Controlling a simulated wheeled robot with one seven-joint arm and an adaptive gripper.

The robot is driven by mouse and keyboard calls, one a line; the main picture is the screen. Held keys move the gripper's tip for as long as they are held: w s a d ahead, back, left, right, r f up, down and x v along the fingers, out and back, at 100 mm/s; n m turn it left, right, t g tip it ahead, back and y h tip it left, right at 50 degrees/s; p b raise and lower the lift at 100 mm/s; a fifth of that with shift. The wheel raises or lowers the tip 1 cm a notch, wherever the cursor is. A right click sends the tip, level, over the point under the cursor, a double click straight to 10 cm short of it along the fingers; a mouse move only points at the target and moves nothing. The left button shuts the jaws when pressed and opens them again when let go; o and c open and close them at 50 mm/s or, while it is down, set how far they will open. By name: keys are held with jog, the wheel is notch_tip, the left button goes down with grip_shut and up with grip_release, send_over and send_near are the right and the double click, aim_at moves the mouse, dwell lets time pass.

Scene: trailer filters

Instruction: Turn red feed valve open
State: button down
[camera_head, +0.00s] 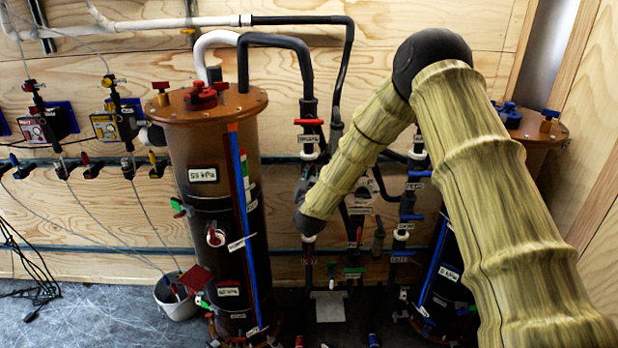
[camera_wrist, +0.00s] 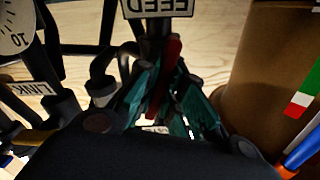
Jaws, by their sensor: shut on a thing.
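In the wrist view, the red valve handle (camera_wrist: 172,55) stands between the teal fingers of my gripper (camera_wrist: 165,78). The fingers are shut on it from both sides, and its lower part is partly hidden by them. A white FEED label (camera_wrist: 158,8) shows upside down at the top edge, close to the handle. In the head view, my arm reaches down in front of the pipes and my gripper's fingers cannot be made out. A red handle (camera_head: 309,122) lies level on a dark pipe there; I cannot tell whether it is the held one.
A brown filter column (camera_head: 192,150) stands left of my arm; it is close on the right in the wrist view (camera_wrist: 255,75). A second column (camera_head: 540,128) stands at the right. A LINK label (camera_wrist: 30,90), gauge (camera_wrist: 14,30) and pipes crowd the left. A bucket (camera_head: 178,300) is on the floor.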

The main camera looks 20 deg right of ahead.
jog(key=shift+f+n, duration=0.15)
jog(key=shift+n, duration=1.75)
jog(key=c, duration=1.5)
grip_release()
jog(key=shift+s, duration=0.1)
jog(key=v, duration=1.2)
